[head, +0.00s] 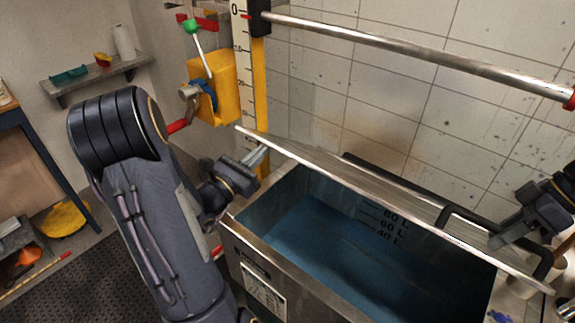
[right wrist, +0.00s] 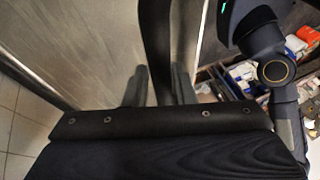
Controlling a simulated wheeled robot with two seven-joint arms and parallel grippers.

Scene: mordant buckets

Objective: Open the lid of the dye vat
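The dye vat (head: 262,262) is a steel tank with blue liquid inside and litre marks on its inner wall. Its lid (head: 385,198) stands raised and tilted, seen nearly edge-on, so the vat's mouth is open to view. A black bar handle (head: 395,182) runs along the lid's far side; it also shows in the right wrist view (right wrist: 157,45). My right gripper (head: 505,235) is at the handle's right end, its fingers (right wrist: 159,88) close on both sides of the bar. My left gripper (head: 262,158) is by the lid's left corner; its finger gap is unclear.
A steel rail (head: 420,52) crosses above the vat before the tiled wall. A yellow box (head: 212,90) with a crank and a measuring scale (head: 243,70) stand behind the left corner. A shelf (head: 97,80) hangs at the back left. Dark floor mat lies at the lower left.

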